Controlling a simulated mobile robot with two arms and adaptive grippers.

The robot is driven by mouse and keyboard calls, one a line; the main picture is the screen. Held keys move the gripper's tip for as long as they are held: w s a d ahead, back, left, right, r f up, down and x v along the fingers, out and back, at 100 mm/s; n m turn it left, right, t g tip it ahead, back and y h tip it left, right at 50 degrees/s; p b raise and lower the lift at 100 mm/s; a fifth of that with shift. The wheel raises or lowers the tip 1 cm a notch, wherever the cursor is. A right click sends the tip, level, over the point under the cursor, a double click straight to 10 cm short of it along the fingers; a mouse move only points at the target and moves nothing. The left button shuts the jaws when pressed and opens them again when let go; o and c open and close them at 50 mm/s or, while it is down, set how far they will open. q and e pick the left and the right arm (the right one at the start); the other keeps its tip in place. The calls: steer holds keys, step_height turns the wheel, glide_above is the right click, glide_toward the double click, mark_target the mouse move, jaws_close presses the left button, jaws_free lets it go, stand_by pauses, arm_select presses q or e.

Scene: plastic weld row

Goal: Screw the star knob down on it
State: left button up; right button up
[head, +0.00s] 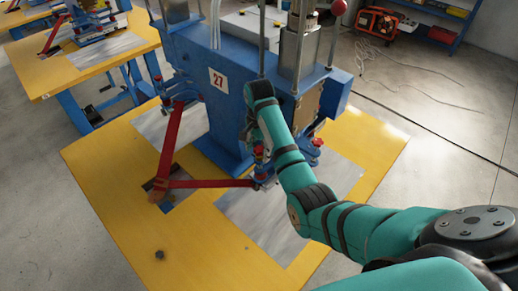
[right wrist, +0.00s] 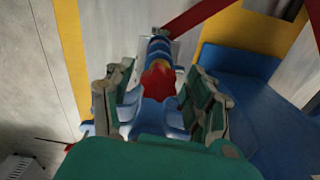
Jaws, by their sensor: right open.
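My right gripper (right wrist: 160,108) is open in the right wrist view, its two green-padded fingers apart. A red knob-like part (right wrist: 158,82) on a blue fitting (right wrist: 159,48) shows between the fingers, with no clear contact. In the head view my right arm reaches over the blue machine (head: 215,75) and mostly hides the gripper. A red-topped blue fitting (head: 262,165) stands beside the arm. A small dark knob-like piece (head: 160,254) lies on the yellow table; I cannot tell which is the star knob. My left gripper is not in view.
Red bars (head: 172,140) form an angled frame in front of the machine, meeting over a dark piece (head: 160,187) on the yellow table (head: 105,165). Another red-topped fitting (head: 316,144) stands right of my arm. The table's front left is mostly clear.

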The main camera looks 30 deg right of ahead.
steer(key=n, duration=0.5)
steer(key=shift+d+n, duration=0.15)
steer(key=shift+n, duration=0.15)
steer(key=n, duration=0.3)
steer(key=shift+s, duration=0.1)
steer(key=n, duration=0.8)
